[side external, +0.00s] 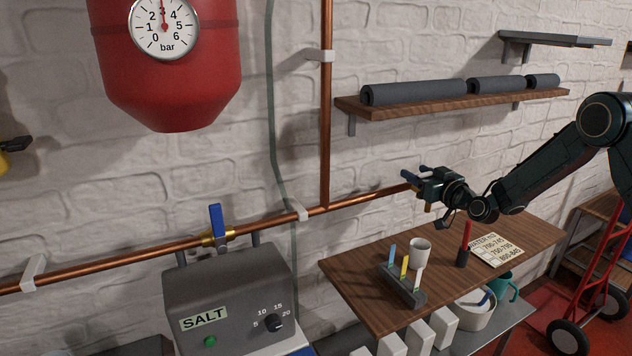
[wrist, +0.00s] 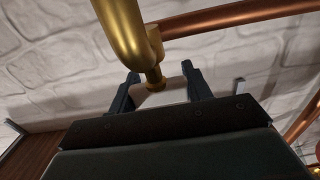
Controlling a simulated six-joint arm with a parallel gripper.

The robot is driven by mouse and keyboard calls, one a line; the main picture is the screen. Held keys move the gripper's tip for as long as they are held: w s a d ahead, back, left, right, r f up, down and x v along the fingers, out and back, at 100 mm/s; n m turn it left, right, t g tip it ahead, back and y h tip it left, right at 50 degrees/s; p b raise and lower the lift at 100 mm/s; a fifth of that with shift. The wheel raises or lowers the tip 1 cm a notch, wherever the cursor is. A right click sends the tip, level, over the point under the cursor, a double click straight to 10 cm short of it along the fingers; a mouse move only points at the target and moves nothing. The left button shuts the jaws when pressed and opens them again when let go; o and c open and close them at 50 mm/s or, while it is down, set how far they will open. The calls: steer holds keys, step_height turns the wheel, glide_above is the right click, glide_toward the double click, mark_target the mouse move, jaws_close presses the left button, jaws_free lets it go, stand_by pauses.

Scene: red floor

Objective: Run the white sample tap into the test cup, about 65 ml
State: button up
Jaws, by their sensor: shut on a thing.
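My gripper (side external: 417,175) is at the right end of the copper pipe, above the wooden bench. In the wrist view my gripper (wrist: 160,77) is shut on the white tap handle (wrist: 164,97), which lies between its two fingers. The brass tap body (wrist: 122,32) rises above the handle, with a short stem joining them. In the side view my gripper hides most of the tap; the brass spout (side external: 428,207) shows just under it. A white cup (side external: 420,254) stands upright on the bench, roughly below the spout. Its contents and any flow of water cannot be made out.
A dark rack (side external: 404,289) with coloured sticks stands in front of the cup. The copper pipe (side external: 365,197) runs along the wall; a blue-handled valve (side external: 217,226) is further left.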

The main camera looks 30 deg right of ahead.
stand_by(0.4)
steer(key=o, duration=1)
steer(key=shift+s, duration=6.9)
steer(key=shift+a, duration=0.1)
